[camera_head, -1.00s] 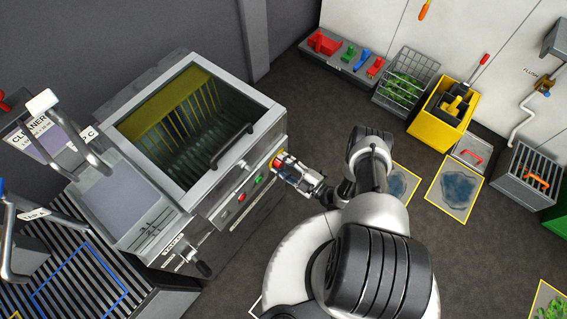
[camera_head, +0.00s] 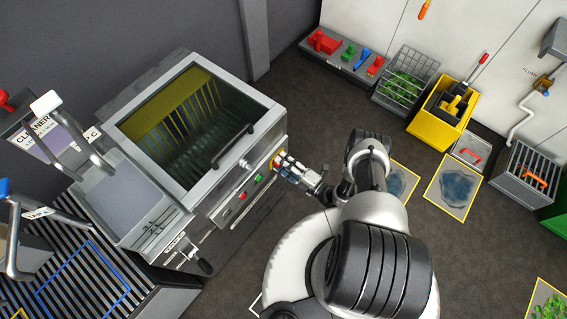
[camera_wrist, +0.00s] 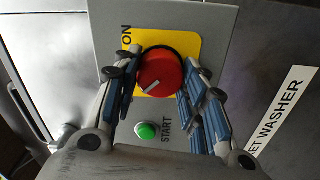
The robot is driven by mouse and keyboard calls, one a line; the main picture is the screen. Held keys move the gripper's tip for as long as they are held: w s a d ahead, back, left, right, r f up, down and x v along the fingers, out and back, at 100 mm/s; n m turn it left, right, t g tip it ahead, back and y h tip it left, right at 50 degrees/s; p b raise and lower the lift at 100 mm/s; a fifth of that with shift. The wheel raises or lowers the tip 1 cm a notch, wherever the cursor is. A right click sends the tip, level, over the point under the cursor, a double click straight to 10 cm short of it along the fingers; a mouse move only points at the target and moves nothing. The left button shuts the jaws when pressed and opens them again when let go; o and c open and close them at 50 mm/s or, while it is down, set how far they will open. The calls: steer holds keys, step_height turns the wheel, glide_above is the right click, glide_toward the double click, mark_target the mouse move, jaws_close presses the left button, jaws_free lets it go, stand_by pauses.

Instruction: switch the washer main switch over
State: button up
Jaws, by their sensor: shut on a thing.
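The washer main switch is a red round knob (camera_wrist: 160,73) with a white pointer line, set on a yellow plate (camera_wrist: 190,45) marked ON. In the wrist view the pointer line lies at the knob's lower left, and the ON label is at the plate's upper left. My gripper (camera_wrist: 162,88) has its blue-grey fingers on either side of the knob and is shut on it. The head view shows my gripper (camera_head: 283,165) at the right end of the washer's (camera_head: 208,200) front panel, covering most of the switch.
A green START button (camera_wrist: 147,130) sits just below the knob. Red and green buttons (camera_head: 250,187) lie left of it on the panel. The washer's lid handle (camera_head: 232,146) is above. A yellow bucket (camera_head: 424,120) and wire basket (camera_head: 428,68) stand back right.

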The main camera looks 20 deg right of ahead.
steer(key=o, duration=1.1)
steer(key=shift+c, duration=0.2)
steer(key=v, duration=1.2)
